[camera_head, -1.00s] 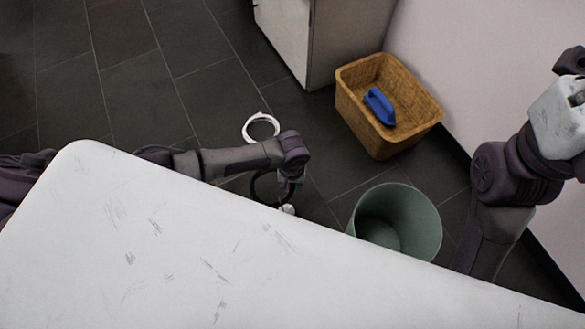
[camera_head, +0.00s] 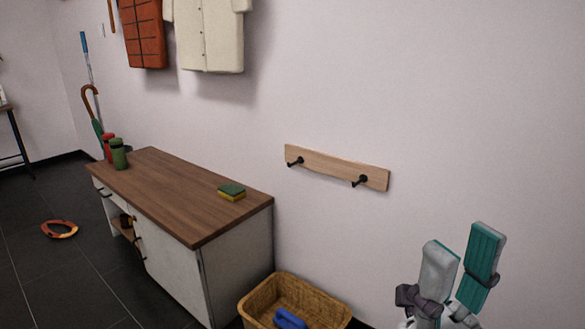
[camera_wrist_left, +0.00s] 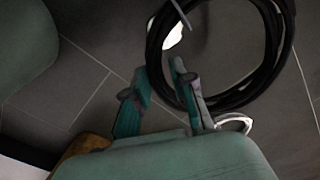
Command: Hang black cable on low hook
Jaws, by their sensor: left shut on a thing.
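The black cable (camera_wrist_left: 279,50) is a round coil at the upper right of the left wrist view. My left gripper (camera_wrist_left: 160,85) is shut on it at the coil's left side; the exact grip is dark and hard to make out. Neither the cable nor my left gripper shows in the head view. A wooden board (camera_head: 330,169) on the wall carries two bare black hooks, a left one (camera_head: 295,162) and a right one (camera_head: 360,181). My right gripper (camera_head: 464,242) is open and empty at the lower right of the head view.
A cabinet (camera_head: 175,205) with a sponge (camera_head: 232,192) on top stands left of the board. A wicker basket (camera_head: 340,313) with a blue item (camera_head: 289,319) stands below. Coats (camera_head: 209,40) hang higher up. The wall around the hooks is clear.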

